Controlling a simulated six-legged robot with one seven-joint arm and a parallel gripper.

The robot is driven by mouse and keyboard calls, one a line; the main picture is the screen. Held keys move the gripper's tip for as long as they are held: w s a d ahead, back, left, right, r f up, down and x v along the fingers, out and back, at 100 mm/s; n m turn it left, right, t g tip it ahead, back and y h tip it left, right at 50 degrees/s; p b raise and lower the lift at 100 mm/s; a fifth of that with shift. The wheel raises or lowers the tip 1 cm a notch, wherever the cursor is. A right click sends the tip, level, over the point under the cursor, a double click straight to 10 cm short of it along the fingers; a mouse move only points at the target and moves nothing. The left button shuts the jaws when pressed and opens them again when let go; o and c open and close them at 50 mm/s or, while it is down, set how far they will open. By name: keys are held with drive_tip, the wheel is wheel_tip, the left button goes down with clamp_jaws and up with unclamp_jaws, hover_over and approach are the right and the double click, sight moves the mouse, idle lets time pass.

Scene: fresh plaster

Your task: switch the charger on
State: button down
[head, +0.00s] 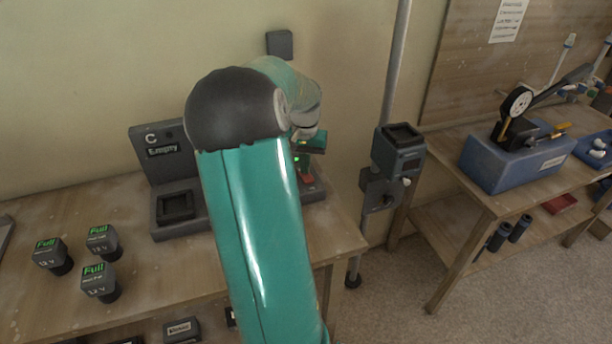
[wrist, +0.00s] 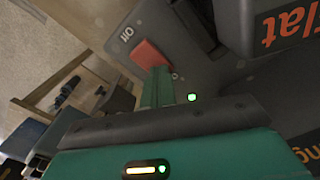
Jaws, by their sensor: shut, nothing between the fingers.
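The charger (head: 183,228) is a dark grey unit on the wooden bench, with an upright panel reading "C Empty" and a square bay. My arm hides much of its middle. In the head view, my gripper (head: 304,162) is over the charger's right end, partly hidden by my arm.
Several grey batteries (head: 99,280) marked "Full" and "12 V" stand on the bench at left. A grey box (head: 398,150) is mounted on a pole right of the bench. A second bench (head: 450,178) holds a blue device (head: 515,165). Floor shows between the benches.

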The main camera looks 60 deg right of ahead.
drive_tip(key=shift+r, duration=3.45)
